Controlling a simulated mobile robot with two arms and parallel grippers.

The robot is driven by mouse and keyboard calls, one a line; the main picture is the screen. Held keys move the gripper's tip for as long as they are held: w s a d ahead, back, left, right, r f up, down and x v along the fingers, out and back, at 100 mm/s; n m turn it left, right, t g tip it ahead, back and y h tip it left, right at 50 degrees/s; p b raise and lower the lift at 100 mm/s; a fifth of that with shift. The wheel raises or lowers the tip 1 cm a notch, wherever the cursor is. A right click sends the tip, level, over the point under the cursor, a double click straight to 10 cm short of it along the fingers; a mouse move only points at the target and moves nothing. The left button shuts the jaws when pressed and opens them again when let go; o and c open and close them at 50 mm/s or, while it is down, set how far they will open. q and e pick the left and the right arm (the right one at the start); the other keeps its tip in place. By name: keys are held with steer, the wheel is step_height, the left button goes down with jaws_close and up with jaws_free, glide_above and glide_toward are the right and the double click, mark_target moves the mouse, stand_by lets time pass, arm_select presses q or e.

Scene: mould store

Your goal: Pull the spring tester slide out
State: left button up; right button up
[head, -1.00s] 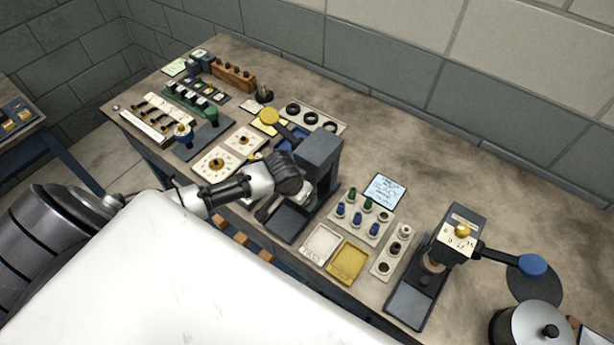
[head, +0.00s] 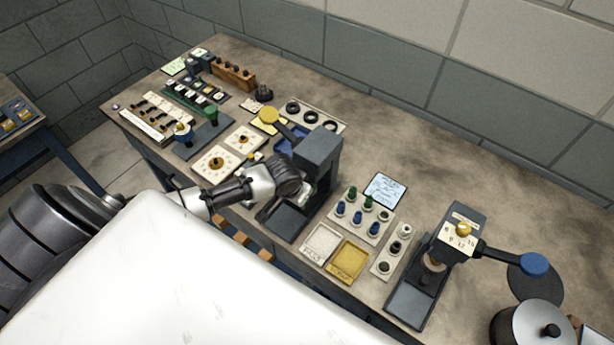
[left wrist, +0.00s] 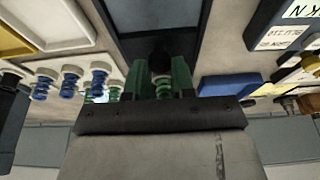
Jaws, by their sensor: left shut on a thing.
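The spring tester (head: 318,152) is a dark grey press with a yellow-knobbed lever, standing mid-bench in the head view. Its flat dark slide and base (head: 286,222) reach toward the bench's front edge. My left gripper (head: 301,198) is at the gap under the press head, partly hidden by its own wrist. My right gripper is not in view.
A rack of blue and green springs (head: 360,215), a white tray (head: 322,243) and a yellow tray (head: 349,262) stand close to the right. A second press (head: 461,228) with a blue-knobbed lever is farther right. Dial plates (head: 216,162) lie to the left.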

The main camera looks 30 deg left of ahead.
arm_select(q)
steer(key=shift+s+a+p, duration=0.1)
steer(key=shift+s+p, duration=0.5)
steer(key=shift+s, duration=1.45)
steer(key=shift+s+a, duration=0.2)
steer(key=shift+s, duration=1.8)
